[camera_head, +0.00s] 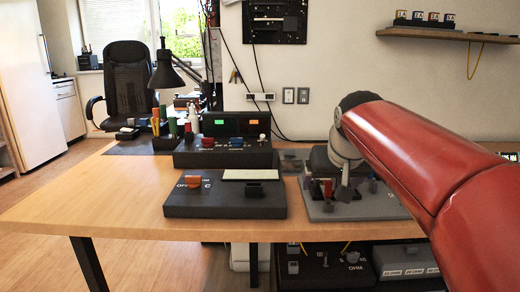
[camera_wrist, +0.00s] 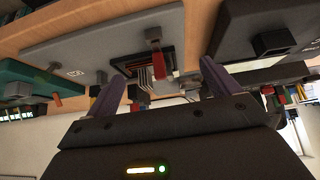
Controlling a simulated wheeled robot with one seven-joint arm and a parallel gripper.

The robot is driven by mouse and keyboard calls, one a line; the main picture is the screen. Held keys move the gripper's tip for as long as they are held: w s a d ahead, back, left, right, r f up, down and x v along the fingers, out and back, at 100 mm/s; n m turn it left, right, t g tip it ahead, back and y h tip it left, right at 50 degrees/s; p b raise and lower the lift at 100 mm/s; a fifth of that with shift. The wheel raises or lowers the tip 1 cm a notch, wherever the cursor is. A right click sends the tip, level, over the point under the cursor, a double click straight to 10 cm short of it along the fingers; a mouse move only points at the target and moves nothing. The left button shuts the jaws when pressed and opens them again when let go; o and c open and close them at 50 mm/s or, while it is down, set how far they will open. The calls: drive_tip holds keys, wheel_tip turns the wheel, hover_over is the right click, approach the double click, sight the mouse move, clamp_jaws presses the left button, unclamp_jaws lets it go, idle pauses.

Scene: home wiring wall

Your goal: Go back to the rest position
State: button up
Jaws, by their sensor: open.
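My gripper (camera_wrist: 160,72) shows in the wrist view with its two purple-grey fingers spread apart and nothing between them. In the head view my red arm reaches in from the right, and its grey wrist is over the right part of the wooden table (camera_head: 120,190). The gripper end there is small and dark, and partly lost against the grey board (camera_head: 345,210) below it. In the wrist view, which looks tilted or upside down, a red-tipped lever (camera_wrist: 158,58) and some pale wires (camera_wrist: 140,78) appear beyond the fingers.
A black panel (camera_head: 225,205) with an orange switch (camera_head: 190,181) lies front centre; a black console (camera_head: 225,157) with coloured switches stands behind it. A desk lamp (camera_head: 165,75) and coloured cylinders stand at the back left. A wall shelf (camera_head: 440,35) is upper right. The table's left part is clear.

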drive_tip(key=s+f, duration=0.8)
drive_tip(key=s, duration=0.4)
drive_tip(key=s+f+g, duration=0.1)
drive_tip(key=s+f, duration=0.7)
drive_tip(key=s, duration=0.3)
drive_tip(key=shift+s+f+g, duration=0.3)
drive_tip(key=shift+s+f, duration=0.05)
